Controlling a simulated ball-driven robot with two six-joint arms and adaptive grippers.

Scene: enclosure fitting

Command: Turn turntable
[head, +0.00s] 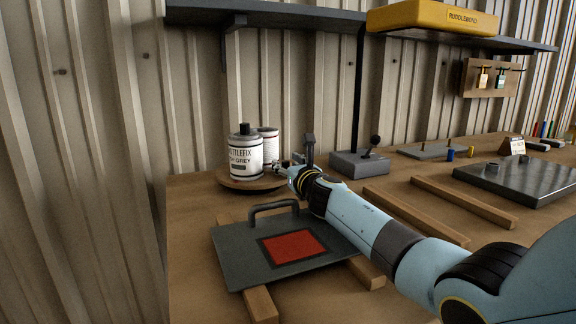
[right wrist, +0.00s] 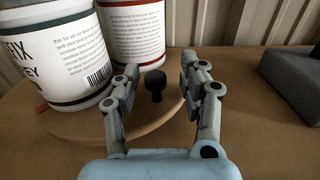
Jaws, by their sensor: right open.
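The turntable (head: 240,184) is a round wooden disc on the bench near the wall. It carries a white bottle with a dark cap (head: 245,155) and a white tin (head: 268,143) behind it. In the right wrist view the disc (right wrist: 115,139) shows at left, with a dark upright knob (right wrist: 155,86) at its right edge. My right gripper (head: 284,168) is at the disc's right side. In the right wrist view its open fingers (right wrist: 159,78) stand on either side of the knob, with visible gaps. My left gripper is not in view.
A dark plate with a red square and a handle (head: 232,249) lies on wooden bars in front of the turntable. A grey box with a lever (head: 358,164) stands to the right. Farther right are wooden rails (head: 464,200) and a dark metal slab (head: 520,182). A shelf (head: 270,14) hangs above.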

